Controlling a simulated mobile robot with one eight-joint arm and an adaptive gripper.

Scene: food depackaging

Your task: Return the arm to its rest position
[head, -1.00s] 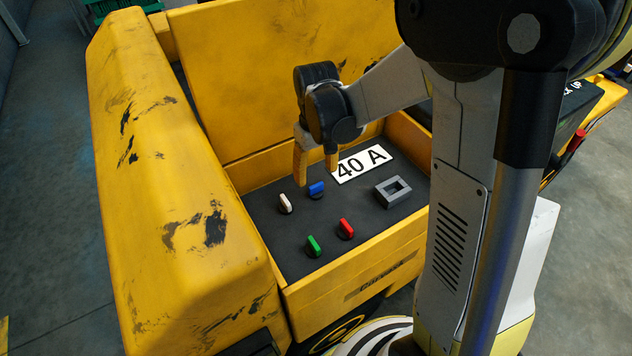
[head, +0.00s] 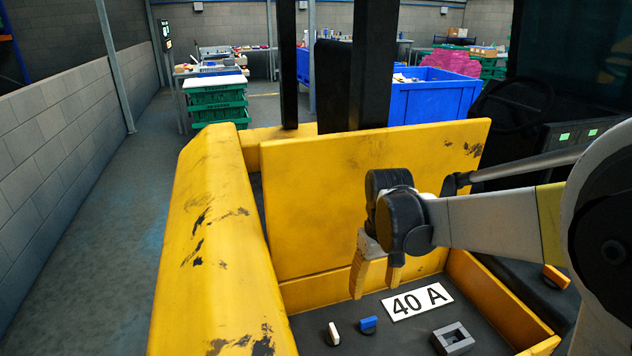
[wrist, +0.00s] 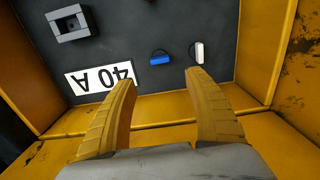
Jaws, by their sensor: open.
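My gripper (head: 376,277) hangs above the back part of the dark panel in a yellow vehicle, with its yellow fingers pointing down. In the wrist view my gripper (wrist: 163,88) has its two fingers spread apart with nothing between them. My arm reaches in from the right and is bent, its links level with the raised yellow lid. A white knob (head: 333,333) and a blue knob (head: 368,324) stand on the panel below the fingers, apart from them. They also show in the wrist view, the blue knob (wrist: 159,58) and the white knob (wrist: 197,52).
A "40 A" label (head: 416,301) and a grey square socket (head: 453,338) are on the panel. The yellow lid (head: 360,200) stands behind my gripper, and a yellow side wall (head: 205,230) rises at left. A blue bin (head: 430,97) and green crates (head: 217,100) stand farther back.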

